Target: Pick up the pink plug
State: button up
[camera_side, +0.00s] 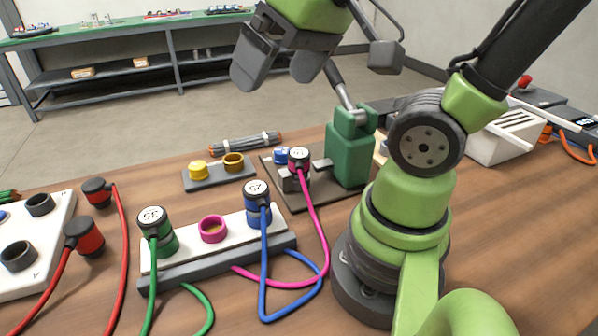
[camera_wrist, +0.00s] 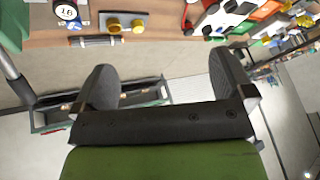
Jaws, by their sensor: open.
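The pink plug (camera_side: 299,158) has a dark cap with a white numbered label and stands upright on a small grey block beside the green pump body. Its pink cable runs down toward the front of the socket strip. In the wrist view its labelled top (camera_wrist: 66,10) appears at the upper left edge, with the lower part cut off. An empty pink-ringed socket (camera_side: 212,230) sits in the middle of the strip. My gripper (camera_side: 275,76) is open and empty, well above the table and above the plug. Its two spread fingers also show in the wrist view (camera_wrist: 164,72).
The green pump body (camera_side: 348,150) stands close to the plug's right. A blue fitting (camera_side: 281,156) is at its left. The white socket strip (camera_side: 185,247) holds a green plug (camera_side: 155,228) and a blue plug (camera_side: 256,204). Yellow fittings (camera_side: 199,170) and a cable bundle (camera_side: 245,143) lie nearby.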

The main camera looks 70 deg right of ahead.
jog(key=w+d+f+n+g+h, duration=0.1)
jog(key=w+d+f+g, duration=0.15)
jog(key=w+d, duration=0.2)
jog(key=n+g, duration=0.4)
jog(key=g, duration=0.1)
send_over(299, 155)
jog(key=f, duration=0.8)
jog(key=w+f, duration=0.1)
jog(key=f, duration=0.3)
jog(key=shift+a, duration=0.35)
jog(key=f, duration=0.4)
jog(key=shift+s+d+f, duration=0.25)
jog(key=shift+s+f, duration=0.05)
jog(key=shift+s, duration=0.1)
jog(key=shift+s+d+f, duration=0.1)
jog(key=shift+s+f, duration=0.05)
jog(key=shift+f, duration=1.4)
jog(key=shift+s+f, duration=0.1)
jog(key=shift+f, duration=1.4)
jog(key=c, duration=1.2)
jog(key=shift+o, duration=0.2)
jog(key=shift+r, duration=0.1)
